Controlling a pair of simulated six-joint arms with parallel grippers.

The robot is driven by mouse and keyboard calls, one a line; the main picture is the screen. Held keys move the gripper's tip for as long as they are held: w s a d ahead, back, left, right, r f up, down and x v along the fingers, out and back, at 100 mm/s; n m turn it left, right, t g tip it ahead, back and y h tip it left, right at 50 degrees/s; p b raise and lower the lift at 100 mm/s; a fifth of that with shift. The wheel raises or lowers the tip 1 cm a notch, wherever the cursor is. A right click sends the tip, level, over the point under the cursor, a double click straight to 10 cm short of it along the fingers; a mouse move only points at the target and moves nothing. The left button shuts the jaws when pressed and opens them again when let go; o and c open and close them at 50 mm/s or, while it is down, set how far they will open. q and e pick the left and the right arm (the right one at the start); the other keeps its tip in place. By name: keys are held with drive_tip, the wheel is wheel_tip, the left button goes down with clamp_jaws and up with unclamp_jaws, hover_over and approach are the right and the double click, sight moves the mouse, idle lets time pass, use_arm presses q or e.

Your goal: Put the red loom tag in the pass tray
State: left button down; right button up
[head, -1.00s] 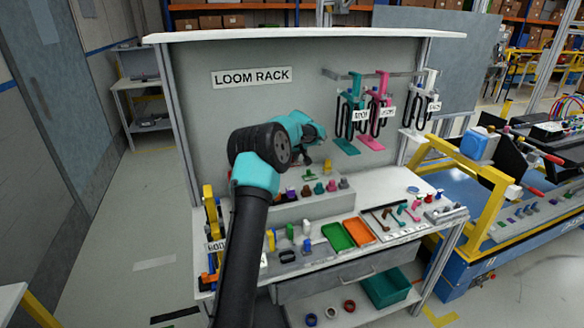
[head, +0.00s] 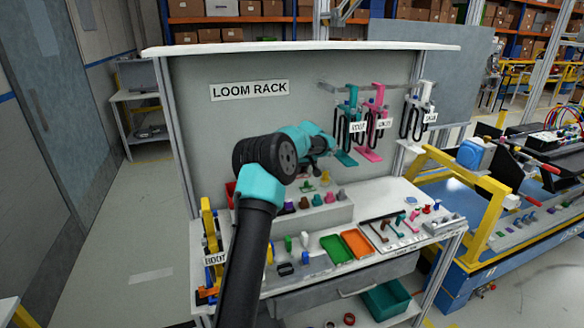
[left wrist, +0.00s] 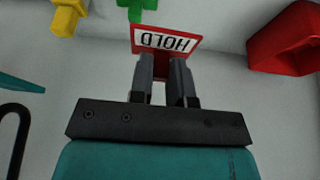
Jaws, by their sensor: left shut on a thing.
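My left gripper (left wrist: 165,85) is shut on the red loom tag (left wrist: 194,41), which has a white panel reading HOLD, upside down in the left wrist view. In the head view my left gripper (head: 328,145) is above the raised shelf, in front of the grey back panel, and the tag cannot be made out there. A green tray (head: 337,249) and an orange tray (head: 357,243) lie side by side on the bench, lower right of the gripper. I cannot read any label on them, so which is the pass tray is not clear. My right gripper is not in view.
Hanging looms with tags (head: 372,125) are on the rack to the gripper's right. Several small coloured parts stand on the raised shelf (head: 310,213) below it. A yellow part (left wrist: 67,15), a green part (left wrist: 140,8) and a red object (left wrist: 288,40) surround the tag in the wrist view.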

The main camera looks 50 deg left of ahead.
use_arm(q)
drive_tip(key=w+d+f+m+t+h, duration=0.1)
drive_tip(key=w+d+m, duration=0.3)
drive_tip(key=d, duration=1.2)
drive_tip(key=w+d+f+m+t+h, duration=0.15)
drive_tip(key=w+d, duration=0.35)
drive_tip(key=d, duration=1.1)
drive_tip(key=s+d+f+m, duration=0.1)
drive_tip(key=s+d+m, duration=0.2)
drive_tip(key=d, duration=1.2)
drive_tip(key=s+d+f+m+h, duration=0.1)
drive_tip(key=s+d+m, duration=0.2)
drive_tip(key=d, duration=1.2)
drive_tip(key=shift+s+d+f+m, duration=0.25)
drive_tip(key=shift+s+m, duration=0.1)
drive_tip(key=shift+m, duration=0.1)
